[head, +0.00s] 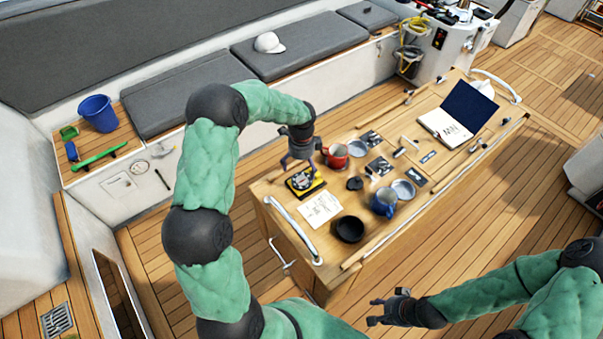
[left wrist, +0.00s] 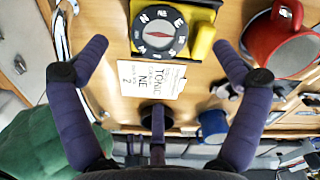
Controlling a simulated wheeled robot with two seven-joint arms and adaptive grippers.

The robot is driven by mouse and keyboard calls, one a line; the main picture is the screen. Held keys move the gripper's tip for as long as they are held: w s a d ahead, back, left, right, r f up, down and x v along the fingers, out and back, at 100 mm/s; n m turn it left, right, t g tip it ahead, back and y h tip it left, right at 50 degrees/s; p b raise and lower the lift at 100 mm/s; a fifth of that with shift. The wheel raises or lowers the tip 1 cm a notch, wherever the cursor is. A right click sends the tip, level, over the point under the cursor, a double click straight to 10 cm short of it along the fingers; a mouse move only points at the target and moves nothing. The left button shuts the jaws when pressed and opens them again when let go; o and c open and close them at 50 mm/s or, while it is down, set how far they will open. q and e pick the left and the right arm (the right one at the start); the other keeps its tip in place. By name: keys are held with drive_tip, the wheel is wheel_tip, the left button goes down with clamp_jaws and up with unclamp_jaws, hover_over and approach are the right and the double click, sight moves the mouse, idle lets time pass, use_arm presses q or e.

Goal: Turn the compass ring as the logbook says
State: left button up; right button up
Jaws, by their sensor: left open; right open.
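The compass (head: 305,182) is a yellow and black box on the near left end of the wooden table. In the left wrist view its round black ring (left wrist: 160,32) carries white letters around a pale dial with a red needle. My left gripper (head: 299,163) is open above the compass, its fingers spread either side and apart from the ring in the left wrist view (left wrist: 161,47). An open book with a dark blue cover (head: 447,125), probably the logbook, lies at the table's far end; its writing is too small to read. My right gripper (head: 373,311) is open and empty, away from the table.
A white card (head: 320,208) beside the compass shows "NE" and "2" in the left wrist view (left wrist: 153,80). A red mug (head: 337,156), blue mug (head: 384,203), black bowl (head: 348,229) and plates stand near. A metal rail (head: 293,230) edges the table.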

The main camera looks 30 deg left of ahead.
use_arm(q)
drive_tip(key=shift+r, duration=2.4)
